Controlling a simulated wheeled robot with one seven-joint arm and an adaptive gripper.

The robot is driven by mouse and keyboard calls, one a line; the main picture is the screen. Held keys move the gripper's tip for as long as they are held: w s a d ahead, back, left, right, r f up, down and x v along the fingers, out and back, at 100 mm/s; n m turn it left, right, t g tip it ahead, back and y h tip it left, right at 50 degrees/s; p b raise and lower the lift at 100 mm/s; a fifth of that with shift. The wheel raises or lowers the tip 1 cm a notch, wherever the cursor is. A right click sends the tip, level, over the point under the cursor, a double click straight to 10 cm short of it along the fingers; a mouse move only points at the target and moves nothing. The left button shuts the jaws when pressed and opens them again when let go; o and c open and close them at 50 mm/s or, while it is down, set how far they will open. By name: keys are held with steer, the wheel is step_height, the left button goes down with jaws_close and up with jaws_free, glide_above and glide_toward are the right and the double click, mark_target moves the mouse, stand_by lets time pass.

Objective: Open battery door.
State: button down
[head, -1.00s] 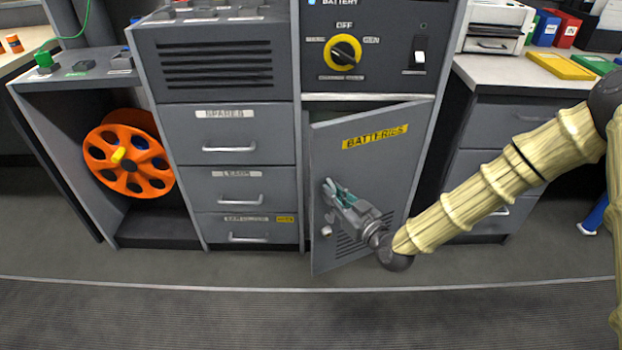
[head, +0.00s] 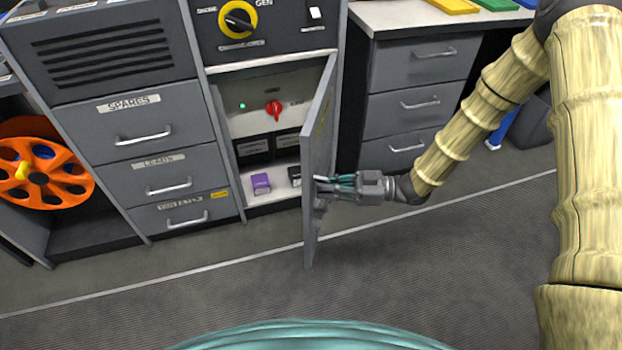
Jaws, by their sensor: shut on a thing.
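The grey battery door (head: 318,165) stands wide open, swung out to the right and seen nearly edge-on. My gripper (head: 325,184) is at the outer face of the door, near its free edge. Its fingers are shut on what seems to be the door handle, which is mostly hidden by the fingers and the door's angle. Inside the battery compartment (head: 262,95) are a red rotary switch (head: 273,109), a small green light (head: 242,106), dark batteries (head: 254,148) and a purple block (head: 261,184) on the shelf.
A drawer unit (head: 415,103) stands to the right, behind my arm. Drawers labelled SPARES (head: 142,137) and others are on the left, with an orange reel (head: 42,170) further left. The floor in front of the compartment is clear.

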steer(key=w+d+n+g+p, duration=0.1)
steer(key=w+d+g+p, duration=0.1)
steer(key=d, duration=1.5)
steer(key=shift+w+d+r+n+g+p, duration=0.15)
steer(key=shift+w+r+n+g+p, duration=0.2)
steer(key=shift+w+p, duration=0.4)
steer(key=shift+s, duration=0.1)
steer(key=c, duration=1.5)
jaws_free()
steer(key=shift+c, duration=0.2)
steer(key=w+d, duration=0.1)
steer(key=d, duration=1.1)
steer(key=shift+w, duration=0.1)
